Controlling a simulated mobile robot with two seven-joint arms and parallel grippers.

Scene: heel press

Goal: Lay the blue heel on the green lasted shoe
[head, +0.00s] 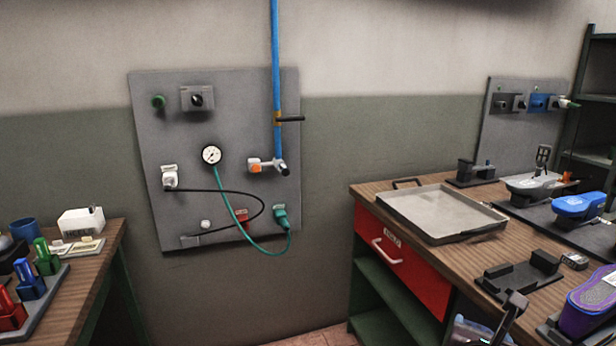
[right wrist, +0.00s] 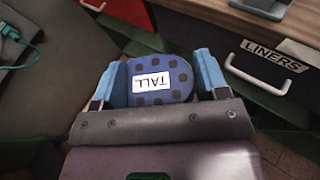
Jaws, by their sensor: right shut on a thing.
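In the head view only a dark part of my right gripper shows at the bottom right edge, and I cannot make out the heel there. I see no green lasted shoe. A blue shoe (head: 580,206) and a purple shoe (head: 590,305) are on the right bench. My left gripper is not in view.
The right bench (head: 375,190) carries a grey tray (head: 475,230), an empty-looking black fixture (head: 520,278) and a white-grey shoe-like piece (head: 532,186). A red drawer (head: 415,272) is in its front. The left bench (head: 100,255) holds red, blue and green pieces. A gauge panel (head: 180,120) hangs between.

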